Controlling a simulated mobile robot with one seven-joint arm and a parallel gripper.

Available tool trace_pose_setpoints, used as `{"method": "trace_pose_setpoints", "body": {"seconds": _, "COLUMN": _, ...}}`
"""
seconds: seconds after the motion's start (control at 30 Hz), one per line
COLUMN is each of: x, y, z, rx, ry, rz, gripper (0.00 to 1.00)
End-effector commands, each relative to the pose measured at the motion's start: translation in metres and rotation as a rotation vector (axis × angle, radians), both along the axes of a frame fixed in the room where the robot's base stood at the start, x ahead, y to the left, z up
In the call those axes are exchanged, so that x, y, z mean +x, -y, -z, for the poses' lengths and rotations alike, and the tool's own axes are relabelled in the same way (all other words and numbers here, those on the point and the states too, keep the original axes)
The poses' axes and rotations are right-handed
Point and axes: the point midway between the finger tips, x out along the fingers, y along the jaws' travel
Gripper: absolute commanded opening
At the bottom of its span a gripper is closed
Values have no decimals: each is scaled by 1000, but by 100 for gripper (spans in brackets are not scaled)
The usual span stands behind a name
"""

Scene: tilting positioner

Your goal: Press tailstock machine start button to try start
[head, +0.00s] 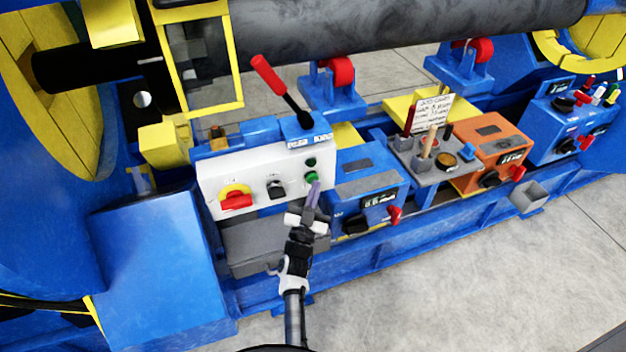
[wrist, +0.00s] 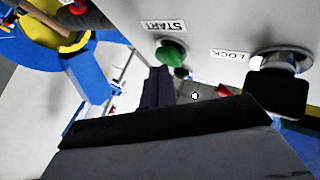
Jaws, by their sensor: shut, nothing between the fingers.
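The white control panel (head: 255,188) stands on the blue machine bed in the head view. In the wrist view a green button (wrist: 171,54) sits under a label reading START, upside down. My gripper (head: 315,188) is shut and empty, its fingertips close below the green button. In the wrist view the fingers (wrist: 159,82) point up towards the button. I cannot tell whether they touch it.
The panel also bears a red-and-yellow switch (head: 236,197) and a black knob (head: 275,188); the wrist view shows a LOCK label (wrist: 231,54). A red-handled lever (head: 270,76) rises above the panel. A blue box (head: 366,190) stands close right. Open floor (head: 480,270) lies in front.

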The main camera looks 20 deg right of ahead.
Motion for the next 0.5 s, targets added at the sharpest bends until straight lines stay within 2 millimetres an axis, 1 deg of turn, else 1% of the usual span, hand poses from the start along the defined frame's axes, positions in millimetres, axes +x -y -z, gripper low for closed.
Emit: {"method": "trace_pose_setpoints", "body": {"seconds": 0.5, "x": 7, "y": 0, "z": 0, "rx": 0, "ry": 0, "rz": 0, "gripper": 0}}
